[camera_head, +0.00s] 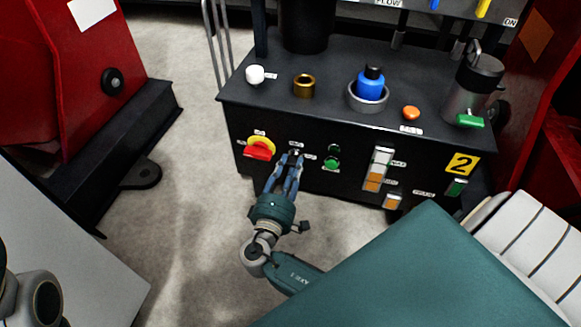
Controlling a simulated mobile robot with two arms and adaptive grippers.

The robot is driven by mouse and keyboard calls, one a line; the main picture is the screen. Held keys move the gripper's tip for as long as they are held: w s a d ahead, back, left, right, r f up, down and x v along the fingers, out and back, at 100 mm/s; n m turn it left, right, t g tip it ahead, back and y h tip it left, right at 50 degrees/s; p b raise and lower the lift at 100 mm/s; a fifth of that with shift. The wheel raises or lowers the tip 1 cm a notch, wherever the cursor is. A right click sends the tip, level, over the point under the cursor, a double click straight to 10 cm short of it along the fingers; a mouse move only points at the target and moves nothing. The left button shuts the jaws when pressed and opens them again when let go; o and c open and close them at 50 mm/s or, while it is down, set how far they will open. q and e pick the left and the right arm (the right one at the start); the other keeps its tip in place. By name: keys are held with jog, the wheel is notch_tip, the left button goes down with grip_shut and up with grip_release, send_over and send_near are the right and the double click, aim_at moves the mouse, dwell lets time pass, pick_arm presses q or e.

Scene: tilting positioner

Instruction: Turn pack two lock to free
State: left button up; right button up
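My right gripper (292,156) reaches up to this panel, between a red handle on a yellow disc (260,148) and a green round button (332,163). Its fingertips are at a small control (296,151) under a small white label. The fingers hide most of that control, so its setting and whether they grip it cannot be made out. My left gripper is not in view.
The unit's top carries a white knob (255,75), a brass ring (304,85), a blue bottle (371,85), an orange button (411,113) and a metal canister (473,90). Red machines (75,75) stand at the left and right. Bare floor (190,190) lies at left.

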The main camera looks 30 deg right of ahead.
grip_shut()
